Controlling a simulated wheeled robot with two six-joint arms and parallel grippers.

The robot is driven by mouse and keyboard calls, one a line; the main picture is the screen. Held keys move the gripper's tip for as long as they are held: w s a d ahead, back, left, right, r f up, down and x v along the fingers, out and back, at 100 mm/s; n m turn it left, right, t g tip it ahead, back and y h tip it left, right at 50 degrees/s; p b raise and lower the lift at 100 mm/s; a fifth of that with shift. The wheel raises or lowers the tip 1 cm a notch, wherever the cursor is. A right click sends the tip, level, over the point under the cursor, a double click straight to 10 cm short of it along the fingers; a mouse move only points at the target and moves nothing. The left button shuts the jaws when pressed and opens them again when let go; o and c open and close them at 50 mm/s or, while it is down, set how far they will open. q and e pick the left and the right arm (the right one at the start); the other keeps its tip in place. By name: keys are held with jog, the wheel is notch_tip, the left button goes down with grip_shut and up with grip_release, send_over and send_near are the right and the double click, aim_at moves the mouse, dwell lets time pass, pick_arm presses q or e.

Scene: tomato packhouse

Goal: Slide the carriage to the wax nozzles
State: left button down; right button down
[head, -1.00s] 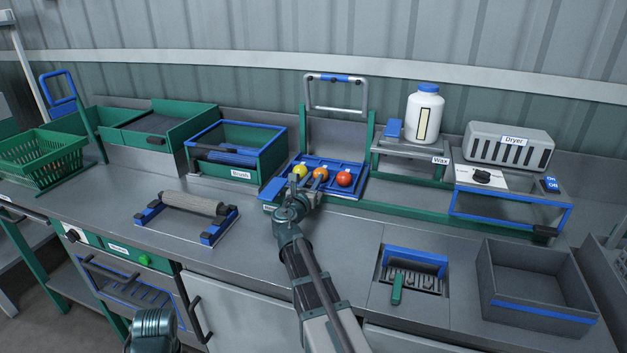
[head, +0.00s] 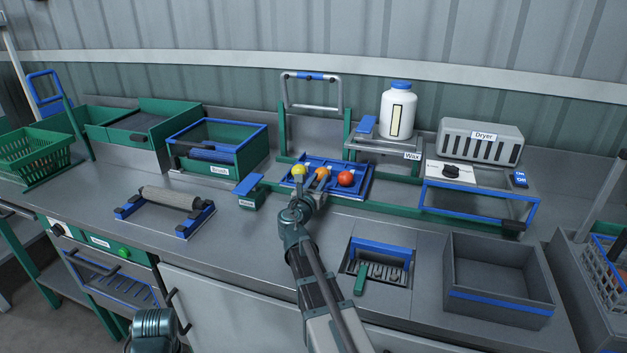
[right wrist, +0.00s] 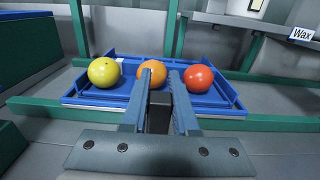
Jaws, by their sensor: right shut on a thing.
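The carriage is a blue tray (head: 357,192) on a green rail, with a yellow, an orange and a red tomato in a row. It also shows in the right wrist view (right wrist: 215,110). My right gripper (head: 318,187) is at its front edge by the orange tomato. In the right wrist view its fingers (right wrist: 163,75) are shut on a dark piece between them, apparently the carriage's handle (right wrist: 160,98). The wax stand (head: 383,147), with a white bottle (head: 399,110) on top, stands to the right of the carriage. Its nozzles cannot be made out.
The green rail (head: 400,208) runs right under the wax stand to the dryer (head: 481,141). A blue-topped block (head: 248,184) stands at its left end. A brush box (head: 222,150), a roller (head: 168,199), a grated recess (head: 380,270) and a grey bin (head: 500,285) surround it.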

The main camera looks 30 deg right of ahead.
jog(key=s+d, duration=0.2)
jog(key=s, duration=0.1)
jog(key=s+d, duration=0.6)
jog(key=shift+s+d, duration=0.1)
jog(key=shift+s, duration=0.25)
jog(key=c, duration=0.7)
grip_release()
